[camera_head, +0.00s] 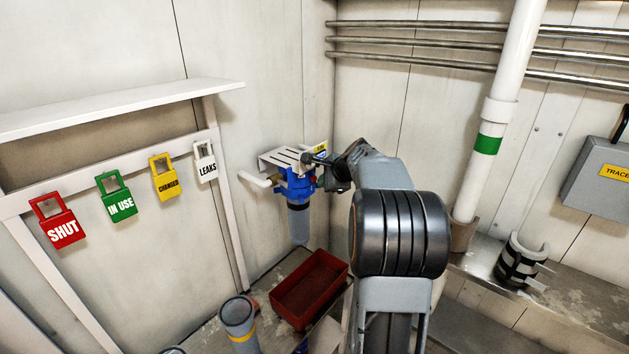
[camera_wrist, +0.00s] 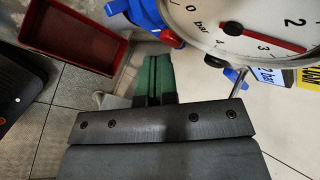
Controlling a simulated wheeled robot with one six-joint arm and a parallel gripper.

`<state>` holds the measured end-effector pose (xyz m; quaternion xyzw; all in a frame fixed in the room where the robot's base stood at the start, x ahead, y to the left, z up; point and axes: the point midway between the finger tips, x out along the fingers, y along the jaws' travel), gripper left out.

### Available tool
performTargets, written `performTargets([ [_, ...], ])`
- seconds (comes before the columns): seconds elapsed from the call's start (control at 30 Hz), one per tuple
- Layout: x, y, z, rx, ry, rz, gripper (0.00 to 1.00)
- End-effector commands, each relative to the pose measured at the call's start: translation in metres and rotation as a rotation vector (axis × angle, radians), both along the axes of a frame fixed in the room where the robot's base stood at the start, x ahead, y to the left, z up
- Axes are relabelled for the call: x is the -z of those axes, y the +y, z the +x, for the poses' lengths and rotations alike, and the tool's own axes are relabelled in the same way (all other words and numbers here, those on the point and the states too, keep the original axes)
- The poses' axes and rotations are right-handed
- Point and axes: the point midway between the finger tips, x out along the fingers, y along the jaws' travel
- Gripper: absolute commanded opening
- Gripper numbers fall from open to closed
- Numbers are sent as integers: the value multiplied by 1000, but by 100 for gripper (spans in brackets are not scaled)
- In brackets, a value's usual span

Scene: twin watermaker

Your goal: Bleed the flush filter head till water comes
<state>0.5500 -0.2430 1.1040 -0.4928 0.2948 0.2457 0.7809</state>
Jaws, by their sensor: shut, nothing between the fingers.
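The flush filter head (camera_head: 297,184) is blue and sits on a white slotted bracket (camera_head: 290,158) near the wall corner, with a grey-blue bowl (camera_head: 298,222) hanging below. My gripper (camera_head: 316,160) is beside its upper right side in the head view. In the wrist view my gripper's green-padded fingers (camera_wrist: 153,78) are together with nothing between them. Blue parts (camera_wrist: 150,18) with a red piece lie just beyond the fingertips; I cannot tell whether they touch. A round white gauge marked bar (camera_wrist: 245,25) has a red needle. I see no water.
A red tray (camera_head: 311,288) is below the filter, also in the wrist view (camera_wrist: 108,58). A grey cylinder with a yellow band (camera_head: 239,318) stands left of it. SHUT (camera_head: 58,222), IN USE, CHANGED and LEAKS tags hang on the left rail. A white pipe (camera_head: 500,110) stands right.

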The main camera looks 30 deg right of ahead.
Motion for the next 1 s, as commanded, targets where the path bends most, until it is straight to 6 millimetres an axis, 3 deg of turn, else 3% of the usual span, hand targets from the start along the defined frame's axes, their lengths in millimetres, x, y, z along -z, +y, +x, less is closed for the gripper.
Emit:
performTargets([
  [1.0,0,4,11,-1,1,1,0],
])
